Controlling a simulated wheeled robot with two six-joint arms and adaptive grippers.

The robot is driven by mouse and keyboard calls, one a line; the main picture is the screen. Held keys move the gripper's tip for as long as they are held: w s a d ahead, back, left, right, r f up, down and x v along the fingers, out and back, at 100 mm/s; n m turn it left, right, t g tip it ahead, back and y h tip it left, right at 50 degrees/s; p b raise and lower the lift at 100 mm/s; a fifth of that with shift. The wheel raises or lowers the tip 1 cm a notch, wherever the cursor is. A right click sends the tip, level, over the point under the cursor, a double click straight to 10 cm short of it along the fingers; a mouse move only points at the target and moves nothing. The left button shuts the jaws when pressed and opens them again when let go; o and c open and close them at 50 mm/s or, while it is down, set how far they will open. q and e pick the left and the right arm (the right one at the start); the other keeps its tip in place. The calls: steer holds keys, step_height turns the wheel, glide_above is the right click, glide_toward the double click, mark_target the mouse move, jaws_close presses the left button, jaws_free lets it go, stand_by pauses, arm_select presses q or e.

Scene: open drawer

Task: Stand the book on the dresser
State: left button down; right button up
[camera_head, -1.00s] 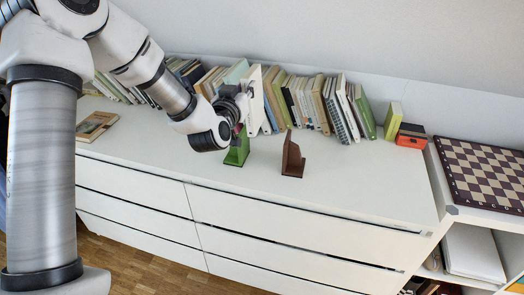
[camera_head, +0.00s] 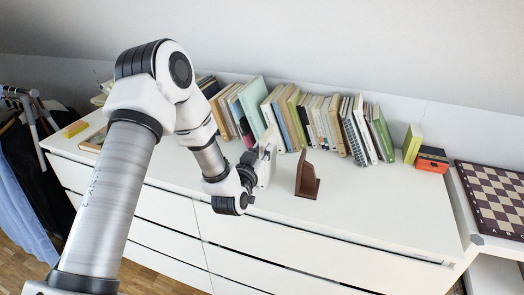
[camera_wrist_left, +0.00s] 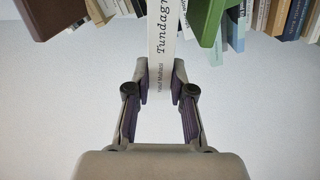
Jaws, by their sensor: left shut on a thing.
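A white book (camera_wrist_left: 162,45) with dark lettering on its spine is held upright between the fingers of my left gripper (camera_wrist_left: 161,88), which is shut on it. In the head view the book (camera_head: 266,165) is partly hidden by my left gripper (camera_head: 262,158). It is over the dresser top (camera_head: 350,205), low down; I cannot tell whether it touches. A brown bookend (camera_head: 307,182) stands to its right. My right gripper is not in view.
A row of books (camera_head: 318,122) stands along the dresser's back. A yellow-green box (camera_head: 412,143) and an orange-black box (camera_head: 432,159) stand at the right end, near a chessboard (camera_head: 492,190). The dresser's front right top is clear.

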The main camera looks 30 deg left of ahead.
arm_select(q)
steer(key=shift+f, duration=0.15)
steer(key=c, duration=1)
jaws_free()
